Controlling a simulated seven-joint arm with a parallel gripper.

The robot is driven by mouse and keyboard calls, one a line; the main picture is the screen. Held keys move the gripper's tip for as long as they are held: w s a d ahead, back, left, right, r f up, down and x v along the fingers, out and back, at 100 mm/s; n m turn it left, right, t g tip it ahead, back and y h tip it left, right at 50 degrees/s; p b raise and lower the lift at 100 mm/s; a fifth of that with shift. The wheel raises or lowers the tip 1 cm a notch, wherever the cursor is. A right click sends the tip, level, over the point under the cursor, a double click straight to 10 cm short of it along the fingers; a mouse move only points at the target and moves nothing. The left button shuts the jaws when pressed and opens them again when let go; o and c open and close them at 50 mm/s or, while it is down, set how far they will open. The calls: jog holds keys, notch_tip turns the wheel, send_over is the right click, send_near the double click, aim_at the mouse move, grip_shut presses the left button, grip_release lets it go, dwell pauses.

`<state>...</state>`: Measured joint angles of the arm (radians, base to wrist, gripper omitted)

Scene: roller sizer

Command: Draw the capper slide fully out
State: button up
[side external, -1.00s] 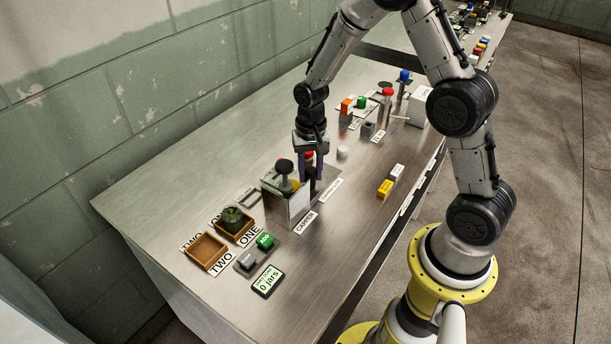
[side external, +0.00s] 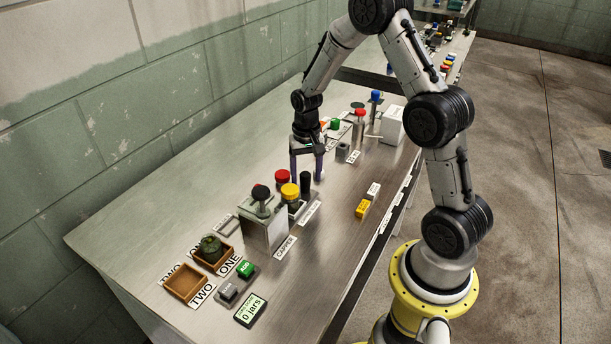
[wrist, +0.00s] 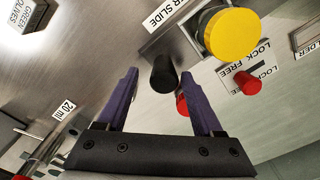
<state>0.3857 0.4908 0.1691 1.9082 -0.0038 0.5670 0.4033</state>
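The capper (side external: 262,235) is a grey metal block with a black knob on top, near the middle of the bench. Its slide shows on its right side, with a jar under a yellow lid (side external: 290,191) clear of the block and an upright black handle (side external: 306,184). The yellow lid (wrist: 233,35) and black handle (wrist: 163,74) also show in the wrist view. My gripper (side external: 306,177) is open and empty, its purple fingers spread wide. In the wrist view, the handle lies between and beyond the fingertips, touching neither.
A red knob (wrist: 247,83) sits by a LOCK/FREE label. Another red piece (wrist: 182,103) is partly hidden by a finger. Brown trays (side external: 187,284), buttons (side external: 245,269) and a "0 jars" display (side external: 250,311) lie left of the capper. Yellow and white blocks (side external: 362,209) lie right.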

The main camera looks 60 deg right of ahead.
jog(key=shift+a, duration=0.1)
notch_tip(320, 180, up, 14)
dwell(0.6)
jog(key=shift+f, duration=0.1)
jog(key=s+a+r+n+t, duration=0.4)
jog(key=s+a+r, duration=0.4)
jog(key=a+r, duration=0.4)
jog(key=s+a+f+n+t, duration=0.1)
jog(key=s+a+f+n, duration=0.2)
jog(key=s, duration=1)
jog(key=shift+n+t, duration=0.3)
jog(key=shift+n, duration=0.7)
jog(key=shift+s+r, duration=0.1)
